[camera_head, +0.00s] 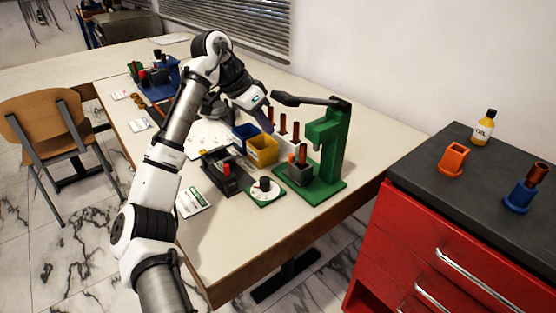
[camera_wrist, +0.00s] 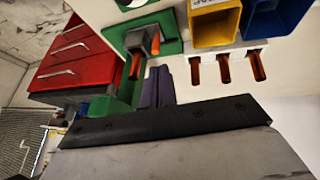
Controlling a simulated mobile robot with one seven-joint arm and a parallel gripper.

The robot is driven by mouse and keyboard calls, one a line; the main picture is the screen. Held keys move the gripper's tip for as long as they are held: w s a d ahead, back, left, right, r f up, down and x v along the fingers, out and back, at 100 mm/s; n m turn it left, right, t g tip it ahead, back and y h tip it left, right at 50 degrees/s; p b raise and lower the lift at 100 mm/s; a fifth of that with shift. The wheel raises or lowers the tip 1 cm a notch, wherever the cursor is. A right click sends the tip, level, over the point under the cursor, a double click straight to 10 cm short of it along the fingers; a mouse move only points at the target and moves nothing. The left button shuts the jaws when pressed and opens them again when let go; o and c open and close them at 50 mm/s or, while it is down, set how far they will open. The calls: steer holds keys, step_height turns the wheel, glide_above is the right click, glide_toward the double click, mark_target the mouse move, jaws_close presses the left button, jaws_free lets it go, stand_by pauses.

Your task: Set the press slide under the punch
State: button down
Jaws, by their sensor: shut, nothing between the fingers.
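The green press (camera_head: 333,145) stands near the right end of the table, its dark lever reaching left. Its slide, a grey block (camera_head: 299,175) with an orange knob (camera_head: 291,158), sits on the green base. My gripper (camera_head: 265,117) is shut and empty, left of the press and behind the bins. Its purple-grey fingers (camera_wrist: 156,88) show in the wrist view.
Blue (camera_head: 243,135) and yellow (camera_head: 262,150) bins stand left of the press, with several brown pins (camera_head: 283,125) behind. A dial gauge (camera_head: 265,188) and a black fixture (camera_head: 224,174) stand in front. A red cabinet (camera_head: 440,240) stands at right.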

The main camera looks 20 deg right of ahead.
mark_target(298, 168)
steer(key=d+f+n, duration=0.1)
steer(key=f, duration=0.2)
steer(key=d+f+n+h+b, duration=0.1)
steer(key=f+n, duration=0.1)
steer(key=d+f+n, duration=0.1)
steer(key=f+n, duration=0.1)
steer(key=f, duration=0.1)
steer(key=shift+d+f+h, duration=0.15)
steer(key=shift+f+h, duration=0.15)
steer(key=shift+f, duration=0.05)
steer(key=shift+d, duration=0.15)
